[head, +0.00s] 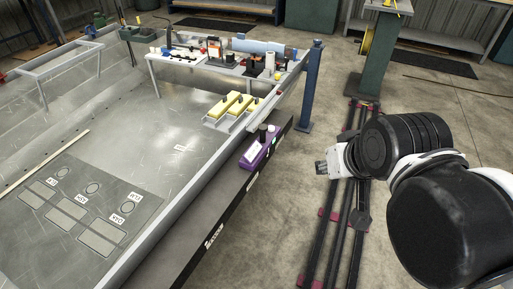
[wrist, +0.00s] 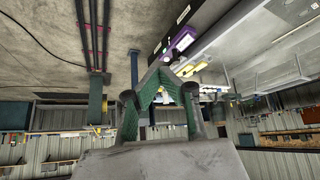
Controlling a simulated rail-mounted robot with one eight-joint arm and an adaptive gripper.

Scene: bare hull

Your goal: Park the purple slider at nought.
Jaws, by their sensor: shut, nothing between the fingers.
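The purple slider unit (head: 258,151) sits on the dark ledge along the hull's near right edge. It has a pale label on its top, dark knob-like parts at its far end and a small green light. Its scale and the slider's setting are too small to read. It also shows in the wrist view (wrist: 182,41), beyond the fingertips. My gripper (head: 321,168) hangs in the air to the right of the unit, apart from it. In the wrist view the green-padded fingers (wrist: 164,76) meet at their tips, with nothing between them.
Yellow-topped blocks (head: 229,103) stand in the hull beyond the purple unit. A white table (head: 200,60) with tools and a blue post (head: 311,90) stand farther back. A grey panel with marked outlines (head: 80,212) lies at left. Open floor separates the ledge from my rail.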

